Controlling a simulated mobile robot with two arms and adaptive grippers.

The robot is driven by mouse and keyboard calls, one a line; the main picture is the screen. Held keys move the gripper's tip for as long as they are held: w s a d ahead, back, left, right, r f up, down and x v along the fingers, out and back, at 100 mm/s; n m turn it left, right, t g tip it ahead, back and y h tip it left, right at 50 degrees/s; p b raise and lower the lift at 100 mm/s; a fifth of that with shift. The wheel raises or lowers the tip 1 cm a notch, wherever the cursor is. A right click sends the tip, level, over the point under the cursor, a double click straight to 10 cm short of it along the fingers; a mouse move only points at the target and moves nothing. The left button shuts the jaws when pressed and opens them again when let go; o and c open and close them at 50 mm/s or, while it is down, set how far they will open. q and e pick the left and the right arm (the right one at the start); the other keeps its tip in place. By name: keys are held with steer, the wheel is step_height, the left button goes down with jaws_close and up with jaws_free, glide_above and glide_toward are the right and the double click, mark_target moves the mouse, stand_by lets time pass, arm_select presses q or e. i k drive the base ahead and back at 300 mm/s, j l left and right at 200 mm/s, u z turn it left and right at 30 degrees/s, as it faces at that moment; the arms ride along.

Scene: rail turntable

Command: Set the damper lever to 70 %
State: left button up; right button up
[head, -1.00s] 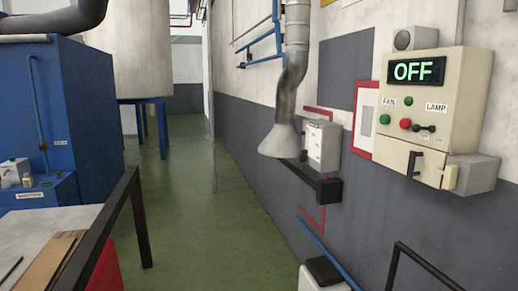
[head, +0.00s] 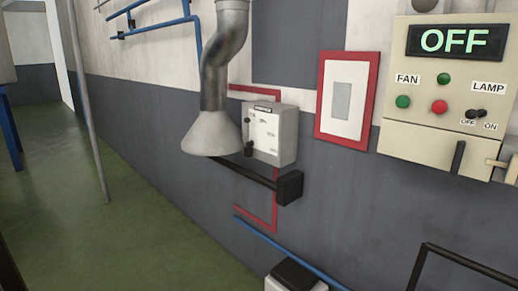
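A pale box (head: 283,137) with a dark label strip and small scale markings is fixed to the wall, partly behind the metal hood. A dark lever with a round knob (head: 249,149) shows at the box's left side, close to the hood's rim. I take this to be the damper unit; the label and markings are too small to read, so I cannot tell the lever's setting. Neither of my grippers is in view.
A metal extraction hood (head: 210,138) hangs in front of the box's left side. A black bar ending in a black block (head: 289,188) juts out below. A control panel (head: 433,92) reading OFF and a red-framed plate (head: 324,118) are to the right. Green floor (head: 140,225) is clear at left.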

mark_target(248, 150)
steer(key=i+j, duration=0.1)
steer(key=j, duration=0.15)
steer(key=i+j, duration=0.1)
steer(key=i+j+z, duration=0.15)
steer(key=i+j, duration=0.7)
